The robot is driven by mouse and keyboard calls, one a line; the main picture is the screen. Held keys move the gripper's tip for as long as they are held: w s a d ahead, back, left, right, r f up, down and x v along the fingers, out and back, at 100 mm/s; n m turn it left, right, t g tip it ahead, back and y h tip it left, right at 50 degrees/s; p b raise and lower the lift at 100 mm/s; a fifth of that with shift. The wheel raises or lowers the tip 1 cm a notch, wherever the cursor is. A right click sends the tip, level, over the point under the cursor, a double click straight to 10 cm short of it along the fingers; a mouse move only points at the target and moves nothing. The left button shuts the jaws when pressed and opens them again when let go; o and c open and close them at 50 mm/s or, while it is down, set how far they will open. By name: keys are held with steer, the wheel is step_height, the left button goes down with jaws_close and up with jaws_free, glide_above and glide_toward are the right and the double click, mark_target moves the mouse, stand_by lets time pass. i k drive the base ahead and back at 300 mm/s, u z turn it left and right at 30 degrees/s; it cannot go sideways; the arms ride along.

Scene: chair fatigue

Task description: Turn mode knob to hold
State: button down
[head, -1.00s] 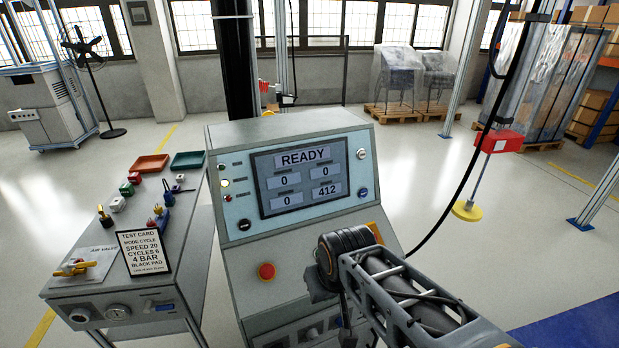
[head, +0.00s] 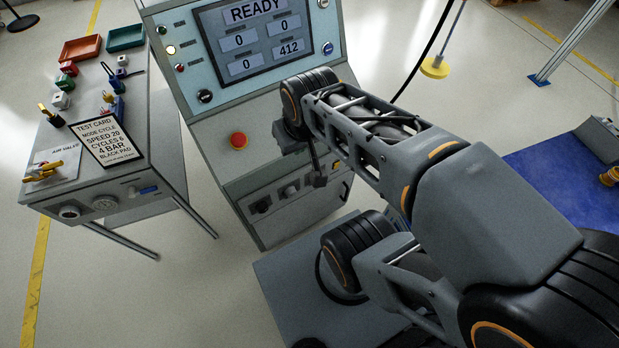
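The console (head: 222,135) has a lower front strip with a row of small dark knobs, one at the left (head: 262,205) and another beside it (head: 290,191). Their labels and pointer positions are too small to read, so I cannot tell which is the mode knob. My gripper (head: 318,181) hangs in front of the right part of this strip, to the right of the two visible knobs. It hides part of the strip. Its fingers are small and dark, and their opening does not show. The screen (head: 262,38) reads READY, with several zeros and 412.
A red stop button (head: 238,140) sits on the console above the knobs. A side bench (head: 120,180) at the left carries a test card (head: 107,137), a yellow air valve (head: 43,171), small coloured parts and two trays. A blue mat (head: 560,190) lies at the right.

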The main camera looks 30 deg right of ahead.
mark_target(262, 207)
steer(key=z, duration=1.3)
steer(key=k, duration=1)
steer(key=u, duration=1.05)
